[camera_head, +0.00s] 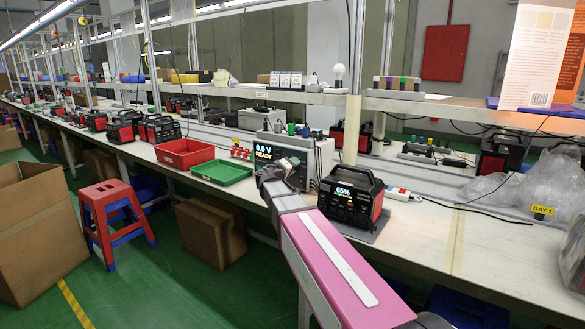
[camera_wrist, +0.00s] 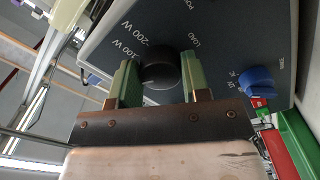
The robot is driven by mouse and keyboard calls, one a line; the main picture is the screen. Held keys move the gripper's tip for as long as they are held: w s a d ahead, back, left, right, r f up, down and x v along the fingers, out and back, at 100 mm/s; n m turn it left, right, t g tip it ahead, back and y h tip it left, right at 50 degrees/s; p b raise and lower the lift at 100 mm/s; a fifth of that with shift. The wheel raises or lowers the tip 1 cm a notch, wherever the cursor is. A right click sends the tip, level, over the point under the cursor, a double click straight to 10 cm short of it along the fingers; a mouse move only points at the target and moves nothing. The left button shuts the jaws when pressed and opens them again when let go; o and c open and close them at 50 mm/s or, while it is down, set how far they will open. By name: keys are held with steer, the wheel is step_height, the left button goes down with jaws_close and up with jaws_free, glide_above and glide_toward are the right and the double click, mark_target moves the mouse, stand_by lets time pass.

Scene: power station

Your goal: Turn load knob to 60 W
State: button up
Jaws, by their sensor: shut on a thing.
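The load tester (camera_head: 299,150) stands on the bench, its screen showing "0.0 V READY". Its dark front panel (camera_wrist: 226,38) fills the top of the wrist view, tilted, with the label "LOAD" and marks for 100 W and 200 W. The black load knob (camera_wrist: 158,72) sits between the two green fingers of my gripper (camera_wrist: 159,62), which is shut on it. The knob's pointer is not clear, so I cannot tell its setting. In the head view my arm hides the knob and the lower front of the tester.
A blue knob (camera_wrist: 258,80) is to the right of the load knob. A power station (camera_head: 350,195) showing 65% stands right of the tester. A green tray (camera_head: 222,172) and a red tray (camera_head: 185,153) lie to the left. Plastic bags (camera_head: 555,182) lie at far right.

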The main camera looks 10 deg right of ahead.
steer(key=o, duration=0.9)
steer(key=v, duration=1.1)
